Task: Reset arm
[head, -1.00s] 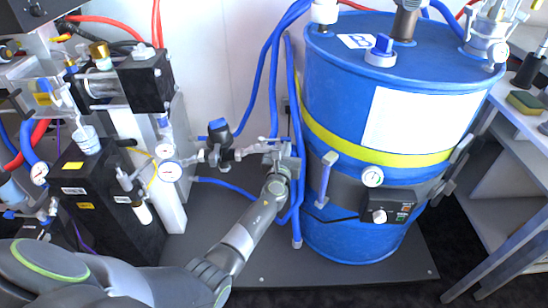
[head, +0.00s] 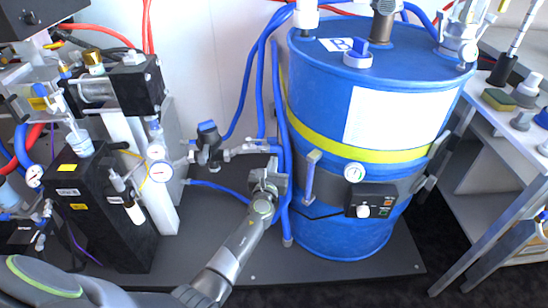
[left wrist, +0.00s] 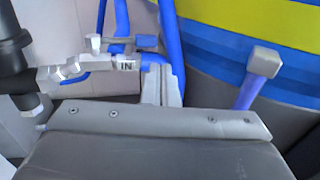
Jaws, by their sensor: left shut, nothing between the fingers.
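My left gripper (head: 268,174) is shut and empty. It is in front of the metal pipe fitting with its valve (head: 222,152), left of the blue drum (head: 335,225). In the left wrist view the closed fingers (left wrist: 165,88) point at blue hoses, just right of a pipe piece marked "IN" (left wrist: 126,65). Whether the fingertips touch a hose or the fitting, I cannot tell. My right gripper is not in view.
The drum has a yellow band and a control box (head: 371,200) on its side. A black pump unit (head: 95,205) with gauges stands at the left. A white side table (head: 490,150) holds small items at the right. The grey floor plate (head: 320,270) is bare at the front.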

